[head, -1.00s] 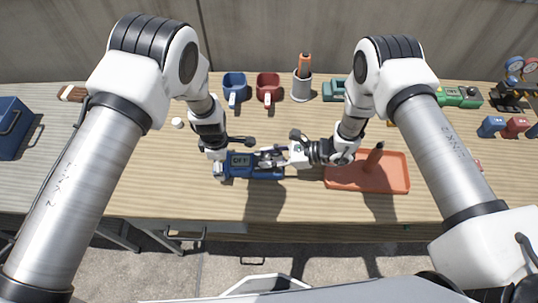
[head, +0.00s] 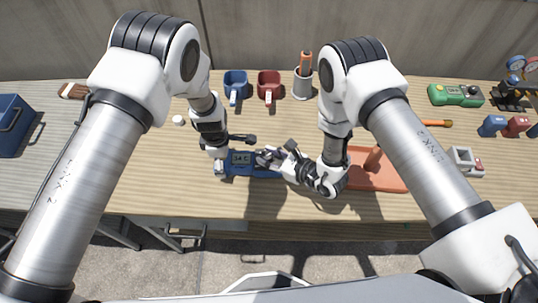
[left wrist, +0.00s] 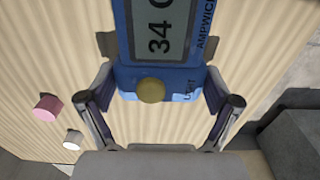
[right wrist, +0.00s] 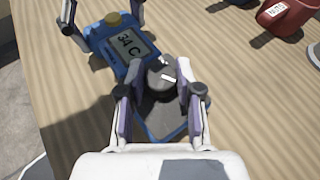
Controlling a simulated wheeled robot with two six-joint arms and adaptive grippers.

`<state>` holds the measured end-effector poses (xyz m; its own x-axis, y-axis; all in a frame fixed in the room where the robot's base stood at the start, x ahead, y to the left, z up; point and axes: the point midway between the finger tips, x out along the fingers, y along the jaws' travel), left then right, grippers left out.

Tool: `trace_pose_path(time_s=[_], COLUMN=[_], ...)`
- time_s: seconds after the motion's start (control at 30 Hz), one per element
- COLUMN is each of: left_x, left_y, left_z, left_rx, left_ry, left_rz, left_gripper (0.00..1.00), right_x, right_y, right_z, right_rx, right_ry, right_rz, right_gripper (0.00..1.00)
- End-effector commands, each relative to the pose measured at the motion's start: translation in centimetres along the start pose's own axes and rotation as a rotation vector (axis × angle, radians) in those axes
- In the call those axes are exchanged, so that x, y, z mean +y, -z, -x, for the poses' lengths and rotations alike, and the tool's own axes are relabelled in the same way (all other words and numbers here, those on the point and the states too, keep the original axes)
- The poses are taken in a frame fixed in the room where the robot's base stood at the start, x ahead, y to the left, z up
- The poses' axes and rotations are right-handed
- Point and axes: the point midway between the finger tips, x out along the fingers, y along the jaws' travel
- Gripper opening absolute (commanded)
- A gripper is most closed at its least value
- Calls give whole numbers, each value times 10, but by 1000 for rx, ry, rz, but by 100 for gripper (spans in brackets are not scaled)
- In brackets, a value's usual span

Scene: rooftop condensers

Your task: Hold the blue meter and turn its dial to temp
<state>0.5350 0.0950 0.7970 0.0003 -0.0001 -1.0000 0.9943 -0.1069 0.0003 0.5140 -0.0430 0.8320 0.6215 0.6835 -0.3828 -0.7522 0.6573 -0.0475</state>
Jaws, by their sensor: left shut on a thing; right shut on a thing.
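The blue meter (head: 240,170) lies on the wooden bench. My left gripper (left wrist: 158,100) is shut on its end beside a round brass-coloured knob (left wrist: 151,90). The meter's screen (right wrist: 129,46) reads "34 C" in both wrist views. My right gripper (right wrist: 160,90) is shut on the dark round dial (right wrist: 162,78), which has a white pointer mark. The right gripper hides part of the meter's lower face, and the labels around the dial cannot be read.
An orange tray (head: 380,180) lies to the right, partly behind my right arm. A green meter (head: 456,94) lies at the back right. The bench's front edge is close to the meter.

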Motion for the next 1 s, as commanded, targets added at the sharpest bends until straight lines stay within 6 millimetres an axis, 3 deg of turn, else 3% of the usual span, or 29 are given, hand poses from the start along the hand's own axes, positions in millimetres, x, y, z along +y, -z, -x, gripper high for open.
trace_pose_path(time_s=[0.27,0.3,0.33,0.37,0.73,0.87,1.0], left_x=[-1,-1,-1,-1,-1,-1,-1], left_y=[0,0,0,0,0,0,0], left_z=[-1,-1,-1,-1,-1,-1,-1], left_rx=[0,0,0,0,0,0,0], left_ry=[2,2,2,2,3,3,3], left_rz=[0,0,0,0,1,1,1], left_gripper=[32,32,32,32,32,32,32], right_x=[0,0,0,0,0,-1,-2], right_y=[0,0,0,0,0,1,0], right_z=[0,0,0,0,6,27,64], right_rx=[-2,-2,-2,-2,0,2,2], right_ry=[-2,-2,-2,-2,0,2,4], right_rz=[1,1,1,1,-2,-4,-6], right_gripper=[0,45,56,60,60,60,60])
